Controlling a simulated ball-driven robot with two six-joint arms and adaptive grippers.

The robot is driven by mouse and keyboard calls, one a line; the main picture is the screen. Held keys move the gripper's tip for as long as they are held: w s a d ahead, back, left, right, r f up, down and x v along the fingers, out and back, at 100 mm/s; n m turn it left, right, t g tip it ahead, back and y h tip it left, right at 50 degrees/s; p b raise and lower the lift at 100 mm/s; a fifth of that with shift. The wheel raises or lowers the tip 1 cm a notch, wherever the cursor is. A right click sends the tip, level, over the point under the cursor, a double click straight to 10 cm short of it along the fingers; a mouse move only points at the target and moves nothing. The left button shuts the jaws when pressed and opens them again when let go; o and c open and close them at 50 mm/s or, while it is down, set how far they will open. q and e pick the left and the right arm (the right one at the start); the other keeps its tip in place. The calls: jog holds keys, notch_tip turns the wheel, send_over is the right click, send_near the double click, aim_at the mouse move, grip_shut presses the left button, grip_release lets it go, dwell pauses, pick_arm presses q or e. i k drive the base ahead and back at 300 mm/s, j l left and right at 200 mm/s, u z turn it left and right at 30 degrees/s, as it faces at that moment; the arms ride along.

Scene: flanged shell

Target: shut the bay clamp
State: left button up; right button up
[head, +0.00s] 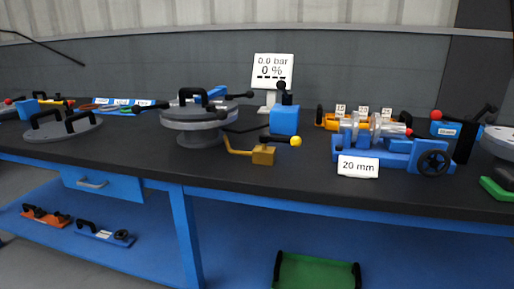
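No part labelled as the bay clamp can be read, so I cannot tell which one it is. A brass-coloured block (263,155) with a bent yellow arm and a yellow ball (296,141) sits near the bench's front edge. Between them is a blue fixture (372,153) with a black handwheel, holding a silver flanged part (362,127). Neither of my grippers is in view.
A round grey flanged shell (200,115) with black handles stands left of centre. A grey lid (62,130) lies at left. A sign (272,70) reads "0.0 bar 0 %"; a card (358,167) reads "20 mm". A green tray (315,272) is below. Dark bench top is bare at front left.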

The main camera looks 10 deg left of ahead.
aim_at(69, 105)
jog(key=j, duration=1.95)
jog(key=k+j, duration=0.15)
jog(key=j, duration=1.8)
